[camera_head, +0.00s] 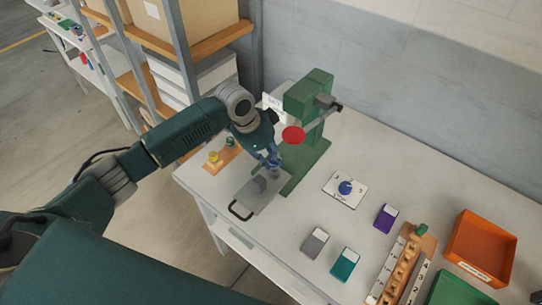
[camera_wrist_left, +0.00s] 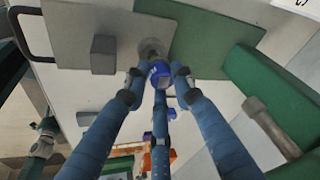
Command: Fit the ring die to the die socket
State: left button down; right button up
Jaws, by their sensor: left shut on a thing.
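My left gripper (camera_head: 268,158) is over the grey plate in front of the green press. In the left wrist view its blue fingers (camera_wrist_left: 158,80) are closed around the ring die (camera_wrist_left: 161,70), a small blue ring. In the head view the die shows only as a small blue patch between the fingertips. The die socket (camera_wrist_left: 151,47), a round grey piece on the plate, is right beside the die in the wrist view. I cannot tell whether they touch. The grey plate (camera_head: 247,201) has a dark handle and a grey block. My right gripper is not visible.
The green press (camera_head: 318,88) with a red disc (camera_head: 293,135) stands close behind my gripper. A wooden holder (camera_head: 213,164) with yellow and green pieces is to the left. A dial card (camera_head: 345,189), coloured cards and an orange bin (camera_head: 481,249) lie right.

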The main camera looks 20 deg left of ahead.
pick_arm(q)
jog(key=shift+p, duration=0.4)
dwell(0.3)
jog(key=shift+f, duration=0.4)
jog(key=shift+p, duration=1.05)
dwell(1.6)
jog(key=shift+f+b, duration=0.55)
jog(key=shift+f, duration=0.4)
jog(key=c, duration=1.4)
grip_release()
jog(key=shift+r, duration=0.1)
